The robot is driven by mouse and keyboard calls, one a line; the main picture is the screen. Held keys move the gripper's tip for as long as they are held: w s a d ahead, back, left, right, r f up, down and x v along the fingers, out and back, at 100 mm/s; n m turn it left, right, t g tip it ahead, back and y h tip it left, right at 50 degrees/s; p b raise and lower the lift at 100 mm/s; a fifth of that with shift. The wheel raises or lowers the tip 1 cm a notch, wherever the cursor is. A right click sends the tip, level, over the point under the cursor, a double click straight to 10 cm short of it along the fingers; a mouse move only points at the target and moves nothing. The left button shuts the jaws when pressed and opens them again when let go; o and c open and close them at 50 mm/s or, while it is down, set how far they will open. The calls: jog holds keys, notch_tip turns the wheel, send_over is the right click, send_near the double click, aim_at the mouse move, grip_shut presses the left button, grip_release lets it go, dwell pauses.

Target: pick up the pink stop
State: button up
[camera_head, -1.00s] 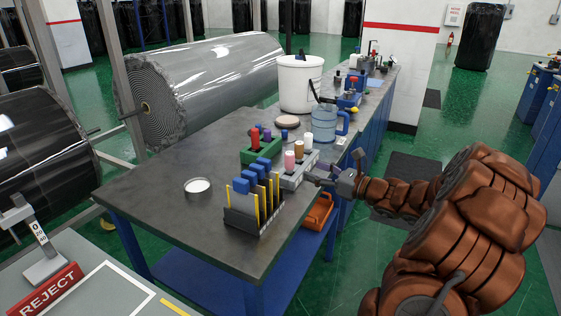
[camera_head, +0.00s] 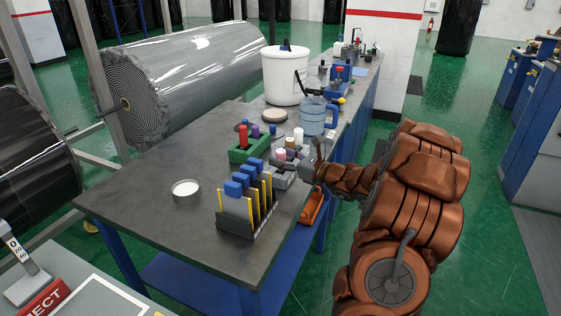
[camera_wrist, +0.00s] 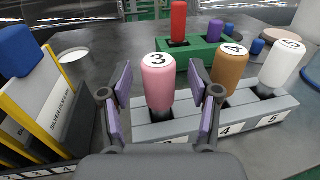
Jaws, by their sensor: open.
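The pink stop (camera_wrist: 157,75), marked 3, stands upright in the grey holder (camera_wrist: 181,133), its dark lower end in a slot. It also shows small in the head view (camera_head: 280,155), partly hidden by my gripper. My gripper (camera_wrist: 160,92) is open, with one purple-padded finger to the left of the pink stop and one to the right. The fingers look apart from the stop, but how far it reaches between them is hard to tell. In the head view my gripper (camera_head: 307,168) is low over the table's right edge at the holder.
A brown stop (camera_wrist: 230,70) and a white stop (camera_wrist: 281,66) stand to the right in the same holder, the brown one close to my right finger. A green holder (camera_wrist: 197,50) with red and purple stops is behind. A rack (camera_head: 240,223) with blue-topped pieces is near.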

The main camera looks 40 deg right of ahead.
jog(key=shift+w+a, duration=0.15)
jog(key=shift+w, duration=0.3)
grip_shut()
